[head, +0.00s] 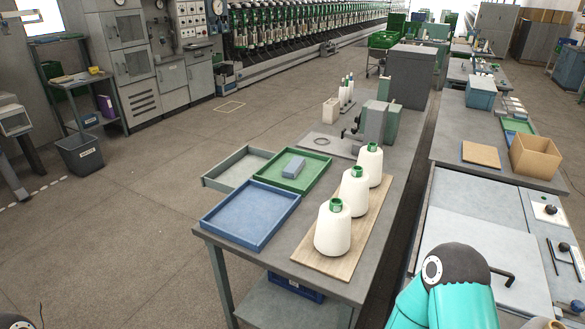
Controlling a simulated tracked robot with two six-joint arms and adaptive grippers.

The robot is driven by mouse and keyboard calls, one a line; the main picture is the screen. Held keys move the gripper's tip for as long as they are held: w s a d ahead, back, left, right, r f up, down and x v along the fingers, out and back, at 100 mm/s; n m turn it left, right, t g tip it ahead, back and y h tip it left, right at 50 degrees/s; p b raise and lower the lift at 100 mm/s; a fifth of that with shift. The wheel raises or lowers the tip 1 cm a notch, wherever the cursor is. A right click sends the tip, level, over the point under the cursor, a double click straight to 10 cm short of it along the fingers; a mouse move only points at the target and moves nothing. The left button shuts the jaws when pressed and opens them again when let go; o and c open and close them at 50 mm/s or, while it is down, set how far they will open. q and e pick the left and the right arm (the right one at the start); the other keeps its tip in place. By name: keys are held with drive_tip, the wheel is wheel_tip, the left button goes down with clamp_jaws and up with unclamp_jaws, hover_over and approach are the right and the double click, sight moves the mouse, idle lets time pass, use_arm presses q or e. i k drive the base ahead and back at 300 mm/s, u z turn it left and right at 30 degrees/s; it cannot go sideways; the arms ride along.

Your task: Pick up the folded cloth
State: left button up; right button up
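A small blue-grey folded cloth (293,166) lies in the green tray (321,173) on the near workbench. Nothing covers it from this view, and it sits near the middle of the tray. Neither of my grippers shows in the head view. A teal arm link of mine with a dark joint rises at the bottom right, well apart from the cloth.
A blue tray (250,215) and a grey tray (237,165) adjoin the green one. White yarn cones (333,229) stand on a wooden board (325,263) to the right. A grey-green bench device (376,124) stands behind. A cardboard box (535,157) sits on the right bench.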

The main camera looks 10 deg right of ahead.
sight(291, 171)
drive_tip(key=u, duration=0.8)
drive_tip(key=k, duration=0.85)
drive_tip(key=u, duration=0.75)
drive_tip(key=k, duration=0.4)
drive_tip(key=u, duration=0.5)
drive_tip(key=i, duration=1.2)
drive_tip(key=z, duration=0.4)
drive_tip(key=i, duration=1.3)
drive_tip(key=z, duration=0.3)
drive_tip(key=i, duration=1.35)
drive_tip(key=z, duration=0.6)
drive_tip(key=i, duration=1.45)
drive_tip(key=z, duration=1.3)
drive_tip(key=i, duration=1)
drive_tip(key=z, duration=0.9)
